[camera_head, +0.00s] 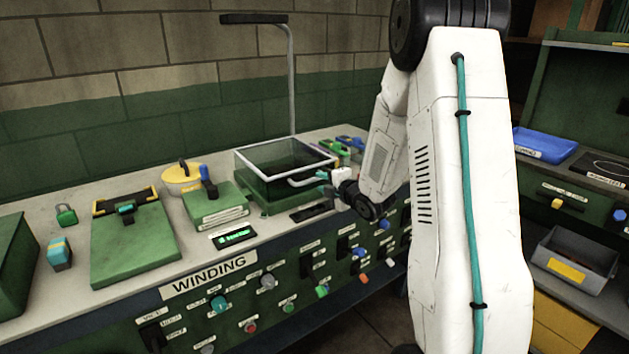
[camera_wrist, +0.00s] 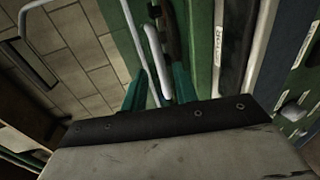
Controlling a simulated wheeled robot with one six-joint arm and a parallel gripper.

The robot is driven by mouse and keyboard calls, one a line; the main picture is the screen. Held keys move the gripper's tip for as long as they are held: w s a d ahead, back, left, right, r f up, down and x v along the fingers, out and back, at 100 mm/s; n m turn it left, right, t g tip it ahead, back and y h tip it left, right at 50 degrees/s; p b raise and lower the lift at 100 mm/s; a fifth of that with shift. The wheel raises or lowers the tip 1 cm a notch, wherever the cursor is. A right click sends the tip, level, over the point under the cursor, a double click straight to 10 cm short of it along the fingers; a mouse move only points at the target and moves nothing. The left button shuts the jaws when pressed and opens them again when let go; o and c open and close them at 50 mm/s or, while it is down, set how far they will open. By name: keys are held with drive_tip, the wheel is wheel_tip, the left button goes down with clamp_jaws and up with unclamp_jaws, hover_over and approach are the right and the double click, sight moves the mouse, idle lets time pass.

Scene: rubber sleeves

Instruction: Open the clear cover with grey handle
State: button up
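The clear cover (camera_head: 262,149) has a pale frame and sits closed over a green box on the bench. Its grey handle (camera_head: 300,182) sticks out at the front right side. My gripper (camera_head: 326,184) is at the right end of this handle, with teal fingers. In the wrist view my gripper (camera_wrist: 158,92) has its two fingers apart, and the grey handle (camera_wrist: 154,50) runs into the gap between them. Whether a finger touches the handle cannot be told.
A green box with a blue-handled clamp (camera_head: 209,186) and a yellow round pot (camera_head: 182,178) stand left of the cover. A tall bent grey post (camera_head: 291,80) rises behind it. Knobs and switches line the bench front below the "WINDING" label (camera_head: 209,274).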

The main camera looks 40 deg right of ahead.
sight(315, 179)
drive_tip(key=x, duration=0.5)
clamp_jaws()
